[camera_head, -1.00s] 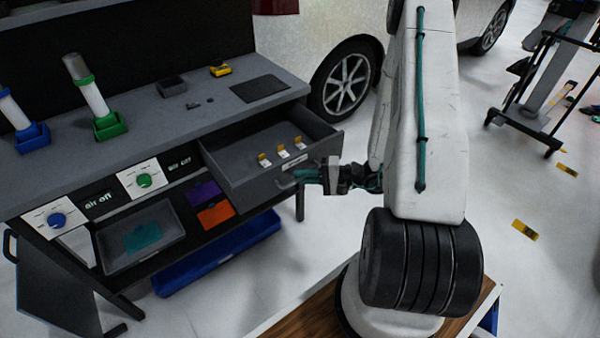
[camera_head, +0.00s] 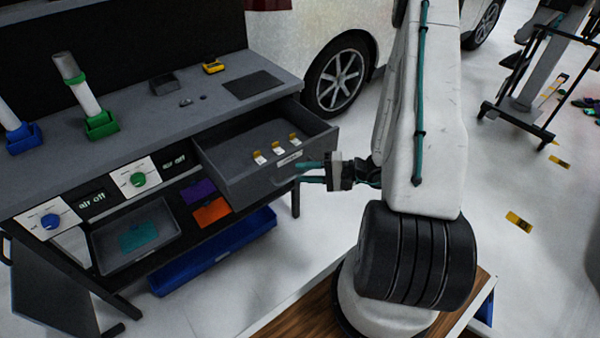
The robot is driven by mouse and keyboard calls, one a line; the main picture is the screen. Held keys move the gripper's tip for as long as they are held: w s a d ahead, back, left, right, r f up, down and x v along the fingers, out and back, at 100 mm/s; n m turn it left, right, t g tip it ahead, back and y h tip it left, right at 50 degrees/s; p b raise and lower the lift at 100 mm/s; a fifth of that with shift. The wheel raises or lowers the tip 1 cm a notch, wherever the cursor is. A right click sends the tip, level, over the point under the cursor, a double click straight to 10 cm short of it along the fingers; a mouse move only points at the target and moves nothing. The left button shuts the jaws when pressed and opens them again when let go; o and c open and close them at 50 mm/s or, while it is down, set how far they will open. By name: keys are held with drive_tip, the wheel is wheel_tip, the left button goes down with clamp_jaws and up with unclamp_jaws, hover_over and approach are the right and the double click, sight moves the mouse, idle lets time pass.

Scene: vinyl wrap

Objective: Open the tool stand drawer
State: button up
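The tool stand (camera_head: 150,110) is a grey workbench on the left. Its drawer (camera_head: 252,187) is pulled well out at the right end, and its inside shows. Several small yellow-and-white items (camera_head: 277,149) lie in it. The drawer's handle (camera_head: 282,180) is on the front face, partly behind my fingers. My gripper (camera_head: 311,172) is at the right part of the drawer front, with its two teal fingers apart and pointing left at the handle. I see no clear grip on the handle; whether the fingers touch it is hard to tell.
A blue holder (camera_head: 24,138) and a green holder (camera_head: 101,125) with white tubes stand on the bench top. A grey tray (camera_head: 135,235) and a blue bin (camera_head: 215,251) sit below. A white car (camera_head: 310,35) is behind. A black cart (camera_head: 530,90) stands at right.

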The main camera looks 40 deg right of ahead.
drive_tip(key=v, duration=0.5)
drive_tip(key=shift+s+d, duration=0.2)
drive_tip(key=shift+s, duration=0.05)
idle(0.3)
drive_tip(key=s+a+r+n+g+h, duration=0.3)
drive_tip(key=s+a+r+h, duration=0.1)
drive_tip(key=r, duration=0.6)
drive_tip(key=s+a+r+n+g+h, duration=0.3)
drive_tip(key=s+a+r, duration=0.3)
drive_tip(key=r, duration=0.5)
drive_tip(key=s+a+r+n+g+h, duration=0.4)
drive_tip(key=a+r, duration=0.3)
drive_tip(key=r, duration=0.4)
drive_tip(key=shift+s+a+n+h, duration=0.3)
drive_tip(key=shift+s+a+h, duration=0.1)
drive_tip(key=shift+s, duration=0.15)
